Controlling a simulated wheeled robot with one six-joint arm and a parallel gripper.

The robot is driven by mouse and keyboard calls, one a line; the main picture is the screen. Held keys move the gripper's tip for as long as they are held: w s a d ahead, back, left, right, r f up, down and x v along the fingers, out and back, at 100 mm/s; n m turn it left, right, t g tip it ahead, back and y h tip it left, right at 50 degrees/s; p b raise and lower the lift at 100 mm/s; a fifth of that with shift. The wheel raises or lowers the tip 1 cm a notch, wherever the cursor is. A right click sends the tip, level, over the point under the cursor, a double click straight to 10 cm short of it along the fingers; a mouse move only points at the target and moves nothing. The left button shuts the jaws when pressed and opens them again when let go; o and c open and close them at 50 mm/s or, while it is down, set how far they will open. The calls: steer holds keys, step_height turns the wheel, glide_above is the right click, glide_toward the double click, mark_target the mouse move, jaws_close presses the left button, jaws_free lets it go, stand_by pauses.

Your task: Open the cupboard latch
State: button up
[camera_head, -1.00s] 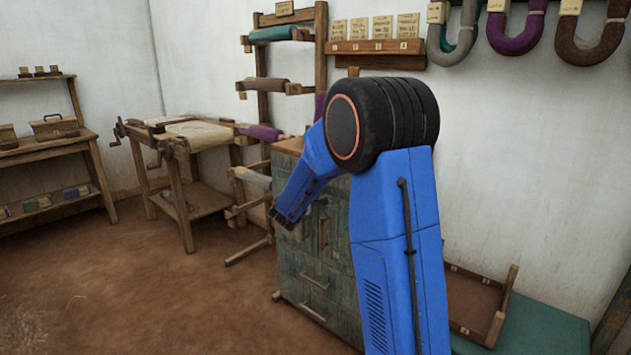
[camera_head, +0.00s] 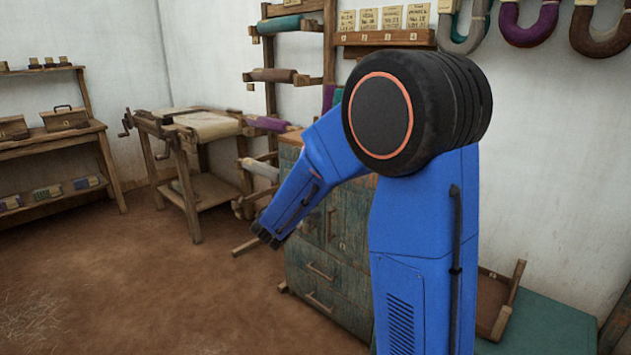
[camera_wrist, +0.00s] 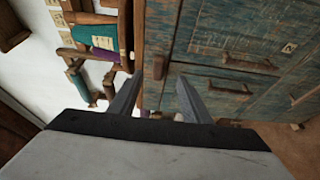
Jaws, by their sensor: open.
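The cupboard (camera_head: 329,292) is weathered blue-green wood with drawers and handles, partly hidden behind my arm in the head view. In the wrist view the cupboard front (camera_wrist: 210,65) fills the right half, tilted, with a wooden handle (camera_wrist: 250,62) and a second handle (camera_wrist: 229,88). My gripper (camera_wrist: 160,76) is open, its two fingers apart and pointing at the cupboard's side edge. Nothing shows held between them. I cannot make out the latch for certain in either view. The fingers do not show clearly in the head view.
A wooden worktable (camera_head: 197,128) with a crank stands left of the cupboard. A rack (camera_head: 270,75) with cloth rolls stands behind it. A shelf with boxes (camera_head: 64,117) is at far left. A green chest (camera_head: 545,325) lies at right. The floor in front is clear.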

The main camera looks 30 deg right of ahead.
steer(key=shift+v, duration=2.1)
steer(key=s+d+f+m+g+y, duration=0.1)
steer(key=s+d+m+g, duration=0.15)
steer(key=s, duration=0.55)
steer(key=s+d+f+m+g+y, duration=0.1)
steer(key=s+d+m+g, duration=0.15)
steer(key=s, duration=0.55)
steer(key=s+d+f+m+g+y, duration=0.15)
steer(key=s+g, duration=0.25)
steer(key=s, duration=0.4)
steer(key=s+a+f+m+t+y, duration=0.1)
steer(key=s+a+f+m+y, duration=0.1)
steer(key=s+a+y, duration=0.8)
steer(key=s+a+f, duration=0.1)
steer(key=s+a, duration=0.3)
steer(key=a, duration=0.2)
steer(key=shift+s+f+t, duration=0.15)
steer(key=shift+s+t, duration=0.1)
steer(key=shift+t, duration=0.15)
